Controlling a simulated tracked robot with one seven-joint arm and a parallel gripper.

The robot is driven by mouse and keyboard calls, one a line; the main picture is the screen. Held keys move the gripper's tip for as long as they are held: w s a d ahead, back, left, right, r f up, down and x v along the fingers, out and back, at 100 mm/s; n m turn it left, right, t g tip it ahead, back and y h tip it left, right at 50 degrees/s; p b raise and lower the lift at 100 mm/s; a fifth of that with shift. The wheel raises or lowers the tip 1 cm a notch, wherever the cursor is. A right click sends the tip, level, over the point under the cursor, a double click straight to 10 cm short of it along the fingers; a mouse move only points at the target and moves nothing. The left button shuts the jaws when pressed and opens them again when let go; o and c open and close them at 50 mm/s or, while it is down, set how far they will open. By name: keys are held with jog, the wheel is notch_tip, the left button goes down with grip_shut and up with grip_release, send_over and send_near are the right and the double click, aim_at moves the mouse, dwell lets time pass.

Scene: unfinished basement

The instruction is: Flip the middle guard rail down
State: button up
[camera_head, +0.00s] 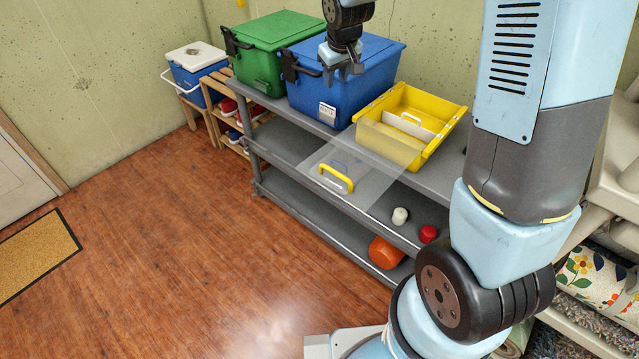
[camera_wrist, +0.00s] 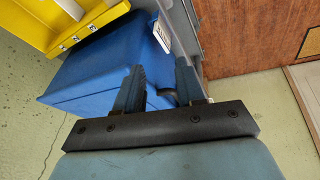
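A clear flat panel with a yellow handle (camera_head: 336,178) slants out from the front of the grey shelf, below the yellow bin. It looks like the guard rail, but I cannot tell for sure, and no other such panel is clear. My gripper (camera_head: 343,74) is in front of the blue lidded box (camera_head: 345,95), above and away from the handle. In the wrist view my gripper (camera_wrist: 160,82) has its fingers apart with nothing held between them; the blue box (camera_wrist: 95,75) lies behind them. The panel does not show clearly in the wrist view.
The grey shelf (camera_head: 292,150) carries a green box (camera_head: 275,45) and a yellow bin (camera_head: 440,125). An orange pot (camera_head: 385,252), a white item (camera_head: 400,216) and a red item (camera_head: 428,234) sit on its lower levels. The wooden floor in front is clear.

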jog(key=w+a+f+n+g, duration=0.1)
jog(key=w+a+f, duration=0.15)
jog(key=f, duration=0.65)
jog(key=w+a+f+n, duration=0.1)
jog(key=a+f, duration=0.3)
jog(key=f, duration=0.4)
jog(key=w+a+f+n+g, duration=0.1)
jog(key=w+a+f, duration=0.15)
jog(key=f, duration=0.65)
jog(key=d+f, duration=0.2)
jog(key=f, duration=0.5)
jog(key=d+f+h, duration=0.1)
jog(key=f, duration=0.6)
jog(key=d+f+h, duration=0.1)
jog(key=d+f, duration=0.1)
jog(key=f, duration=0.5)
jog(key=shift+w+d+f+g, duration=0.15)
jog(key=shift+d+f+g, duration=0.1)
jog(key=shift+d+g, duration=0.15)
grip_shut()
